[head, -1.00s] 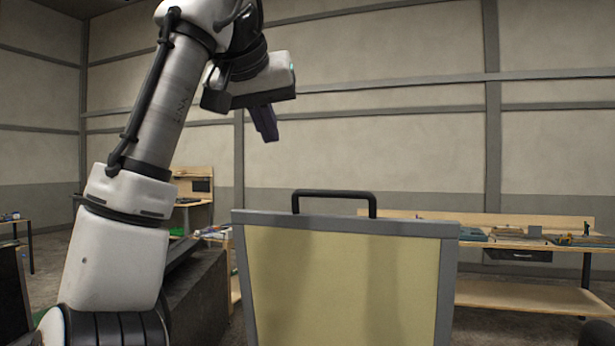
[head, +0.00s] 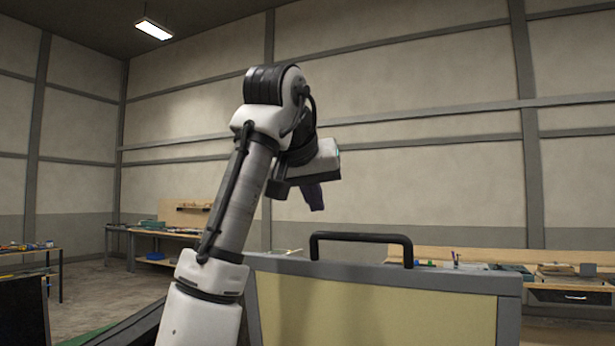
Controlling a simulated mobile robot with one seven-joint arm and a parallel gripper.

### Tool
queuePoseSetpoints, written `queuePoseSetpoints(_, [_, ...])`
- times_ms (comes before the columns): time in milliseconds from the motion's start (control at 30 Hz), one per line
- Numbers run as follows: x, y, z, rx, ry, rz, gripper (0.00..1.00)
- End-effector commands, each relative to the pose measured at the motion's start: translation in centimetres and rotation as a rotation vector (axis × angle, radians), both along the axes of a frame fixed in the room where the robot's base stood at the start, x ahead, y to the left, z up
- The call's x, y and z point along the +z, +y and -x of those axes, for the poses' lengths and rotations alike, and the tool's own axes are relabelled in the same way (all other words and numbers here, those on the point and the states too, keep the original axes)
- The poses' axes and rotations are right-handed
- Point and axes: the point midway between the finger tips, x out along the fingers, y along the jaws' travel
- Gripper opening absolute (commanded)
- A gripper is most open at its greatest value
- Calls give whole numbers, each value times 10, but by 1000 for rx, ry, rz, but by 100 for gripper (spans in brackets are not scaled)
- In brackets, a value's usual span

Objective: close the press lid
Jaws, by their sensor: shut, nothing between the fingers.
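The press lid (head: 375,312) stands raised in front of me, a yellowish panel in a grey frame. A black bar handle (head: 361,238) sits on its top edge. My gripper (head: 314,200) is shut and empty. It points down and appears above the lid's top edge, a little left of the handle, apart from both. My arm crosses in front of the lid's left side and hides part of it.
A workbench with small items (head: 560,270) stands behind the lid at the right. Another bench (head: 160,233) stands at the back left, and a table (head: 30,250) at the far left. Open floor (head: 90,290) lies between them. The air above the handle is clear.

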Motion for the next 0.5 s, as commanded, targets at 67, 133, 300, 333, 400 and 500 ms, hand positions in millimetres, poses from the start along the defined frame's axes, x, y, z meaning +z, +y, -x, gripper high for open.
queuePoseSetpoints(67, [-10,-3,-14,0,2,0,0])
queuePoseSetpoints(133, [-17,-4,-14,0,-3,0,0])
queuePoseSetpoints(300, [-26,-2,4,2,-2,0,0])
queuePoseSetpoints(333, [-27,-2,6,1,-2,0,0])
queuePoseSetpoints(400, [-30,-2,11,-1,-1,-1,0])
queuePoseSetpoints(500, [-33,-2,15,2,-1,0,0])
